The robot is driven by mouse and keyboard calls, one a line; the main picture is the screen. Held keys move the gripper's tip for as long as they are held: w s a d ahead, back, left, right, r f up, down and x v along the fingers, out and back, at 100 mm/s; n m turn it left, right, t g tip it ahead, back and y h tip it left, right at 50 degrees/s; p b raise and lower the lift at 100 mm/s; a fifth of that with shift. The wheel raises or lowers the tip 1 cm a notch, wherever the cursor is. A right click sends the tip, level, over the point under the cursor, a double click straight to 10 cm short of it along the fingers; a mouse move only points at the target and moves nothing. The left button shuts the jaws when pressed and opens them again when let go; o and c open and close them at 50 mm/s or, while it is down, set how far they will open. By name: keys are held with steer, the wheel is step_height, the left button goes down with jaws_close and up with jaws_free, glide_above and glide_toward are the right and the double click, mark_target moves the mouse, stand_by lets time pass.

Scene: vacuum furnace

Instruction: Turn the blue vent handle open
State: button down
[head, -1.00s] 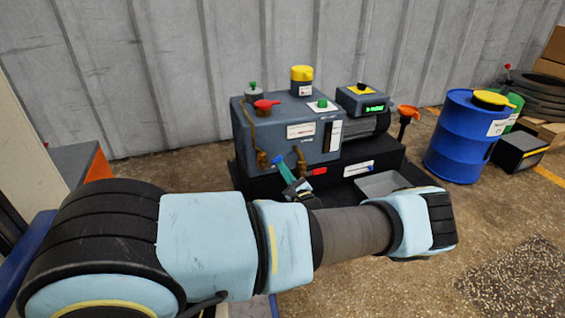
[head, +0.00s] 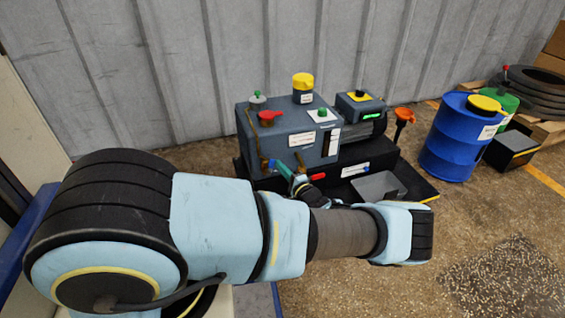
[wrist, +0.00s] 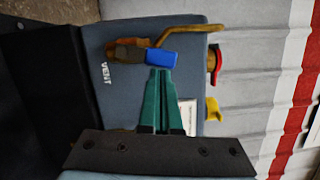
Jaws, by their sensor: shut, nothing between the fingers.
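The blue vent handle (wrist: 162,56) sits on a brass valve (wrist: 124,52) beside the VENT label on the grey housing in the wrist view. My gripper (wrist: 161,71) is shut, its two green fingers together and empty. Its tips are right at the lower edge of the blue handle; I cannot tell whether they touch. In the head view my gripper (head: 277,165) reaches the front left of the grey furnace housing (head: 265,135). The blue handle there is a tiny patch, mostly hidden by the fingers.
A red handle (head: 317,177) sits to the right on the black base (head: 372,160), with a grey tray (head: 380,186) in front. A brass pipe (wrist: 190,34) runs past the vent valve. A blue drum (head: 455,140) stands farther right.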

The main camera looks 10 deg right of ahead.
steer(key=s+d+f+b, duration=0.1)
steer(key=s+d+f, duration=0.1)
steer(key=s+d, duration=0.5)
steer(key=shift+v, duration=0.95)
steer(key=shift+a+r, duration=0.1)
steer(key=shift+a, duration=0.05)
